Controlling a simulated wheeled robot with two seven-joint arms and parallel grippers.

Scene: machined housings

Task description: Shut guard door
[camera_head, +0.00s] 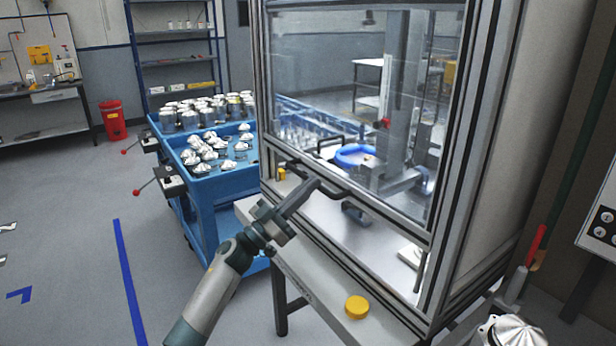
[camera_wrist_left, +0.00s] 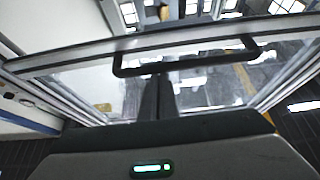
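The guard door (camera_head: 360,110) is a clear panel in a metal frame on the front of a tall cabinet. It stands partly raised, with an open gap between its lower edge and the worktop. Its black bar handle (camera_head: 335,186) is near the lower edge and also crosses the left wrist view (camera_wrist_left: 215,61). My left gripper (camera_head: 313,186) is at the handle with its fingers together. In the left wrist view the fingertips (camera_wrist_left: 158,80) meet or nearly meet the bar; I cannot tell whether they touch. My right gripper is out of view.
A yellow round button (camera_head: 357,306) sits on the front ledge. A blue cart (camera_head: 215,195) with several metal housings stands left of the cabinet. Inside are a blue ring (camera_head: 357,155) and a fixture. A red-handled tool (camera_head: 536,240) is at right. The floor at left is mostly clear.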

